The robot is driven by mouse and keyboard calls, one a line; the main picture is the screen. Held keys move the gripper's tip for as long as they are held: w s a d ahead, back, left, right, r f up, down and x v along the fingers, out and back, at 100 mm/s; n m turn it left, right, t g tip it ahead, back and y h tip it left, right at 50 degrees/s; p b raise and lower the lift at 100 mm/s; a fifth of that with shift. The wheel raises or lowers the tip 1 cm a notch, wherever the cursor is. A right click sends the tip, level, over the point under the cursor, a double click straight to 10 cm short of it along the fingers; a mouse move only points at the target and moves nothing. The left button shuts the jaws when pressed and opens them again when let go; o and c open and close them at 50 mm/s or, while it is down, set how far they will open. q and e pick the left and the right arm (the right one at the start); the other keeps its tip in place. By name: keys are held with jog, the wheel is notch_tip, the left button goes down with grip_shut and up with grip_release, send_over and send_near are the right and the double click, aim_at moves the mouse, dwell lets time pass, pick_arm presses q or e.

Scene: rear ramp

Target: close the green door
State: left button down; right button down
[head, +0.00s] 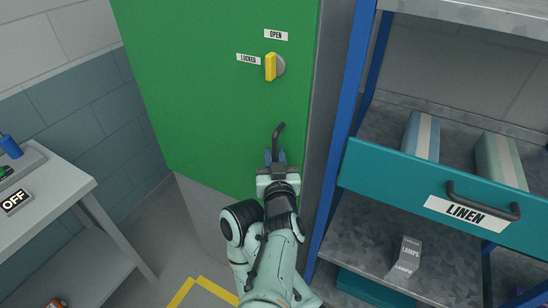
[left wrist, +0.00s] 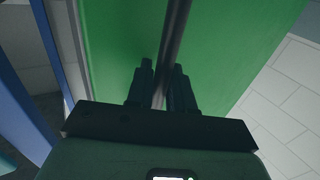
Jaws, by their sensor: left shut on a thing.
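The green door (head: 205,85) fills the upper middle of the head view and also shows in the left wrist view (left wrist: 235,50). I cannot tell whether it sits fully flush with its grey cabinet. Its dark bar handle (head: 279,138) is near the right edge, low down. My left gripper (head: 275,160) is shut on the handle's lower part. In the left wrist view, its two fingers (left wrist: 161,85) lie on either side of the handle bar (left wrist: 172,45). A yellow latch (head: 270,67) stands upright on the door, towards the OPEN label. My right gripper is out of view.
To the right, a blue-framed shelf holds a pulled-out teal LINEN drawer (head: 440,190) and a lamps box (head: 405,254) below. A grey table (head: 60,190) with an OFF sign stands at left. Floor is clear between, with yellow marking (head: 200,285).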

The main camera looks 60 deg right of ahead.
pick_arm(q)
jog(key=c, duration=1.2)
grip_release()
jog(key=shift+s+d+r, duration=0.1)
jog(key=shift+s+d, duration=0.15)
jog(key=shift+s, duration=0.05)
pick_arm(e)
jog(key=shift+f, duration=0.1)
